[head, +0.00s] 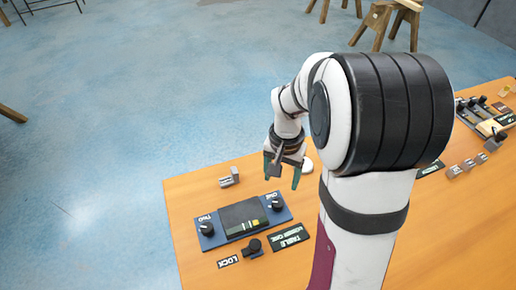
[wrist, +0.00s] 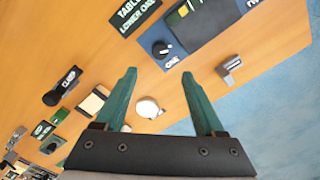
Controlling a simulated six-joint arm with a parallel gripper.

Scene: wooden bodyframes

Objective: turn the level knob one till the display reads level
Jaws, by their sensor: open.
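A blue panel (head: 209,245) near the table's front left carries two black knobs and a dark display (head: 240,213). Knob one (head: 275,203) is at its right end, knob two (head: 207,229) at its left. The display shows small yellow, green and pale marks, too small to read as level or not. In the wrist view, knob one (wrist: 160,49) lies beyond my fingertips, beside the display (wrist: 193,20). My gripper (head: 282,174) is open and empty, above and behind the knob one end, apart from it. Its green fingers (wrist: 158,75) touch nothing.
A black lever (head: 253,246) marked LOCK and a TABLE LOWER ONE plate (head: 289,236) lie in front of the panel. A small metal block (head: 230,178) stands behind it. A white round thing (wrist: 147,108) is near my fingers. More controls (head: 483,113) are far right.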

